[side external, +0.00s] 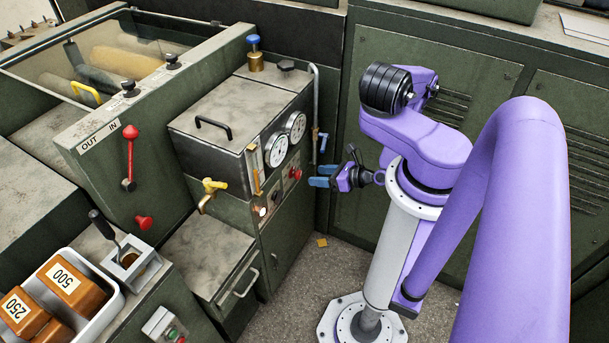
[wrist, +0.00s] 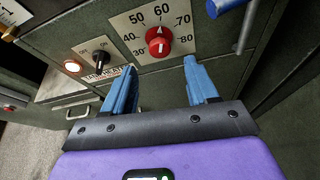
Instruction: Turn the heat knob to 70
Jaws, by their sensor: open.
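The heat knob (wrist: 158,42) is a red round knob on a dial plate marked from 30 to 80 in the wrist view. Its white mark points up, at about 60. In the side external view the red knob (side external: 296,173) shows on the front of the green cabinet. My gripper (wrist: 159,68) is open, with its blue fingers apart below the knob in the picture and nothing between them. In the side external view my gripper (side external: 322,176) is just right of the knob, apparently with a gap.
A black on/off switch (wrist: 99,61) and a lit lamp (wrist: 72,66) sit left of the dial. A blue-handled valve (wrist: 222,6) is at upper right. Two gauges (side external: 276,150) are above the knob, and a brass tap (side external: 212,190) is at left.

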